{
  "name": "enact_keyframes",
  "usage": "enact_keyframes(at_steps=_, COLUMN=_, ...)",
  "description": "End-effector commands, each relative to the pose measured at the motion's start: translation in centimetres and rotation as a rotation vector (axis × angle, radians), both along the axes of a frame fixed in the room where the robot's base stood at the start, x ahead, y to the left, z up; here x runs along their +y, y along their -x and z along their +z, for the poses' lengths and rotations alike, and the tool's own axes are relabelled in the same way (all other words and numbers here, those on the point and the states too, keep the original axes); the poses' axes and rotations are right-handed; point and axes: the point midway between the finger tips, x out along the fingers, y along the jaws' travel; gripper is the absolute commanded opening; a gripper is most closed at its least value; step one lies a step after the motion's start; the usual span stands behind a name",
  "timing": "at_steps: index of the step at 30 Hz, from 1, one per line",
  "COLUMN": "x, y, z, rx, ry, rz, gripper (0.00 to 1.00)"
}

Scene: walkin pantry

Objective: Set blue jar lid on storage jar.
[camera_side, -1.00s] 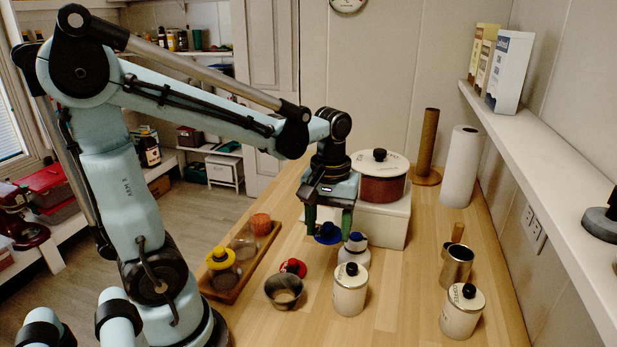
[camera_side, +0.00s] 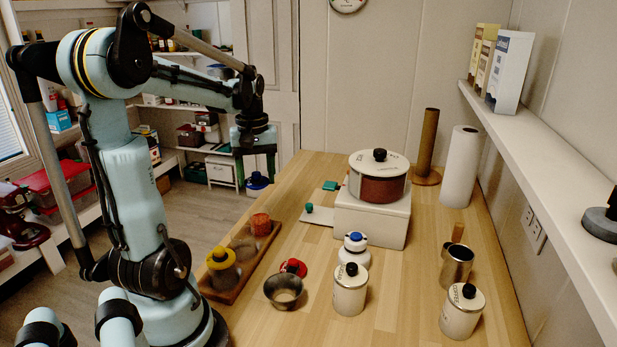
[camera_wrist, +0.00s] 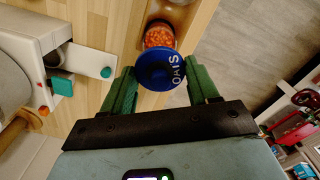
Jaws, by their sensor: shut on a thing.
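My gripper (camera_side: 256,170) is shut on the blue jar lid (camera_side: 257,183) and holds it in the air, by the table's far left edge in the side view. In the wrist view the round lid (camera_wrist: 158,72), with white lettering, sits between the green fingers (camera_wrist: 161,78). A glass jar with orange contents (camera_wrist: 160,36) shows just beyond the lid there. In the side view that jar (camera_side: 261,223) stands at the far end of the wooden tray (camera_side: 224,294), apart from the lid. A clear jar (camera_side: 243,247) and a yellow-lidded jar (camera_side: 222,270) share the tray. I cannot tell which is the storage jar.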

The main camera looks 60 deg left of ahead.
Motion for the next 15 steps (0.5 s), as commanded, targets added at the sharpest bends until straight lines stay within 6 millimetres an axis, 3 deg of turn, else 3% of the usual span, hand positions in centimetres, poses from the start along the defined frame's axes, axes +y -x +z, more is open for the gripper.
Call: enact_keyframes(at_steps=15, x=0.0, y=-0.1, z=-4.2, rx=0.000, ry=0.000, rz=-0.002, gripper=0.31)
